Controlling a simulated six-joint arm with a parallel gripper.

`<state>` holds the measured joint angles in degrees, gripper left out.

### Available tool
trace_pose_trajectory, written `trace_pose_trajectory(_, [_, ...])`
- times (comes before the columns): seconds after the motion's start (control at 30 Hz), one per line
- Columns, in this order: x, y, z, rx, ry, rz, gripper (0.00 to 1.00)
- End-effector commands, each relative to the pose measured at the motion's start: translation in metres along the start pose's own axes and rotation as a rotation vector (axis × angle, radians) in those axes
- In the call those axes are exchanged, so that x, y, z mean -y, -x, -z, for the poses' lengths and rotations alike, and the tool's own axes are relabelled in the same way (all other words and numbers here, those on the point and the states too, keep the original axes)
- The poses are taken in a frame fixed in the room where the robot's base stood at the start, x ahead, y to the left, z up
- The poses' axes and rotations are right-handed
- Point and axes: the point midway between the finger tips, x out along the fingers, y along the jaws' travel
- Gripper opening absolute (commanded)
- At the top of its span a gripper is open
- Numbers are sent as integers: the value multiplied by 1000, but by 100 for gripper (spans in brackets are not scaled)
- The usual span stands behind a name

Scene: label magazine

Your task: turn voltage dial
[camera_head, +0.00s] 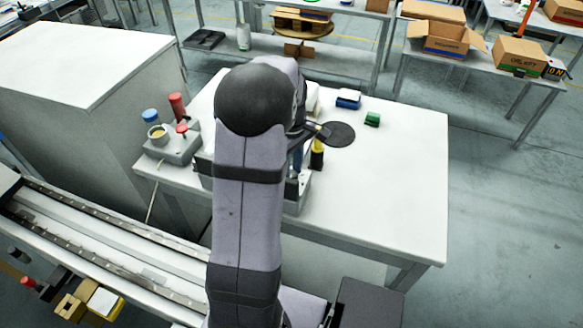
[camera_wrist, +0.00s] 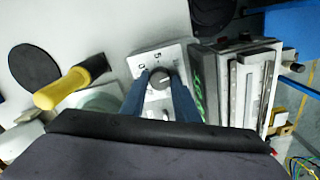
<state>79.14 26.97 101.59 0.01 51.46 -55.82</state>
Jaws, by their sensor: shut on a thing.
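The voltage dial (camera_wrist: 160,78) is a dark round knob with a pale pointer mark, on a light panel (camera_wrist: 148,58) with printed numbers, in the middle of the wrist view. My gripper (camera_wrist: 160,88) has its two blue fingers on either side of the knob and is shut on it. The lower part of the panel is hidden behind the fingers and my wrist. In the head view my arm covers the dial and most of its unit.
Left of the dial in the wrist view is a yellow and black handle (camera_wrist: 75,82); a black round pad (camera_wrist: 34,78) lies beyond it. A grey metal device (camera_wrist: 240,85) stands close on the right. In the head view the right of the white table (camera_head: 400,190) is clear.

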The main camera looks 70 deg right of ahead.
Motion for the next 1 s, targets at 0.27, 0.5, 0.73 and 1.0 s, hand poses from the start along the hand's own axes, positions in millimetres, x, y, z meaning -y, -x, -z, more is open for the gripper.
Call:
trace_pose_trajectory(0.27, [0, 1, 0, 1, -259, 0, 6])
trace_pose_trajectory(0.5, [0, 1, 0, 0, -456, -1, 6])
trace_pose_trajectory(0.73, [0, 1, 0, -1, -584, -1, 6])
trace_pose_trajectory(1.0, [-1, 1, 0, -2, -647, -2, 6])
